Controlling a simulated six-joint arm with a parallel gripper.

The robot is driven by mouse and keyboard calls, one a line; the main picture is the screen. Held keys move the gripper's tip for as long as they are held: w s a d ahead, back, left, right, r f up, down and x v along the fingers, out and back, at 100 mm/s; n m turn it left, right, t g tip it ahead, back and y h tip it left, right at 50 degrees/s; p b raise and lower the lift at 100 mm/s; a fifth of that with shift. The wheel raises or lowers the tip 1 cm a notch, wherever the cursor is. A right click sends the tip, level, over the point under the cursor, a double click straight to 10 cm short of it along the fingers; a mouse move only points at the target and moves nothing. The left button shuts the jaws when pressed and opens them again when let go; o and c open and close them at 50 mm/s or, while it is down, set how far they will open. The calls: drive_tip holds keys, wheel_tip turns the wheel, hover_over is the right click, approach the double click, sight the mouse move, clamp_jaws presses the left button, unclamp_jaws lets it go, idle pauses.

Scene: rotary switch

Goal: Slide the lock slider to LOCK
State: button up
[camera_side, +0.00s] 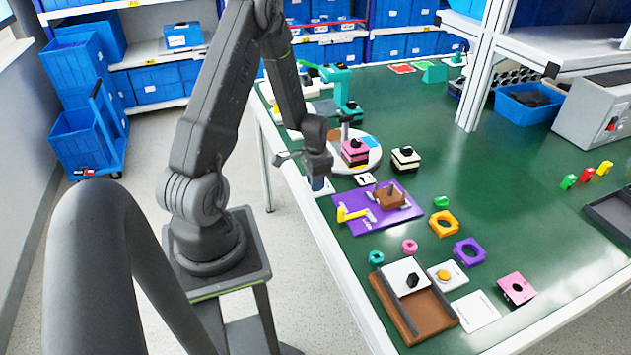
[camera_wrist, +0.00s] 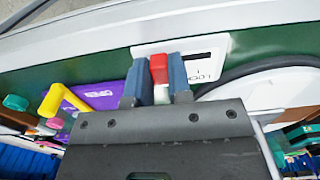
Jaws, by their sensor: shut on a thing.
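The lock slider is a red knob (camera_wrist: 159,68) with a white lower part, seen in the wrist view on a white plate (camera_wrist: 215,45). The plate has a dark slot running to the right of the knob, with the word LOCK printed beside the slot, upside down in this view. My gripper (camera_wrist: 156,76) has its two blue-grey fingers on either side of the knob, shut on it. The knob stands at the left part of the plate, away from the LOCK lettering. In the side view my gripper (camera_side: 318,184) is low at the table's left edge and hides the knob.
A purple board (camera_side: 375,212) with a yellow handle (camera_side: 350,214) lies close in front of the gripper. A round white base (camera_side: 362,150) with a pink-topped block (camera_side: 355,150) stands just beyond.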

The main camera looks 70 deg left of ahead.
clamp_jaws()
drive_tip(key=shift+a, duration=2.25)
drive_tip(key=o, duration=0.8)
unclamp_jaws()
drive_tip(key=shift+r, duration=0.1)
wheel_tip(320, 180, up, 14)
drive_tip(key=shift+f, duration=0.2)
